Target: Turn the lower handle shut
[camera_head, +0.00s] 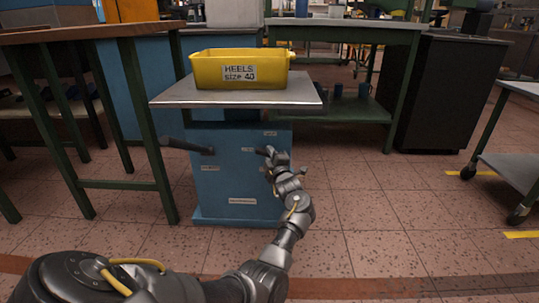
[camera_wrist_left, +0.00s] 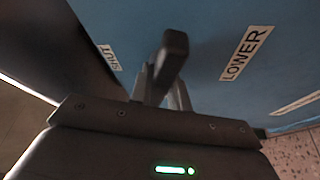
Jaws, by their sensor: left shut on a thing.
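A blue cabinet (camera_head: 240,180) under a metal top carries two dark handles on its front. One handle (camera_head: 183,146) sticks out at the left side. The other, the lower handle (camera_head: 262,151), is at the right, where my left gripper (camera_head: 275,160) meets it. In the left wrist view the dark handle (camera_wrist_left: 174,48) stands between the fingers of my left gripper (camera_wrist_left: 164,88), which are shut on it. Beside it are a LOWER label (camera_wrist_left: 247,53) and a SHUT label (camera_wrist_left: 110,57) on the blue panel. My right gripper is not in view.
A yellow bin (camera_head: 212,70) labelled HEELS size 40 stands on the metal top (camera_head: 185,98). A wooden-topped table (camera_head: 90,31) is close on the left. A wheeled cart (camera_head: 510,165) stands at the right. The tiled floor right of the cabinet is clear.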

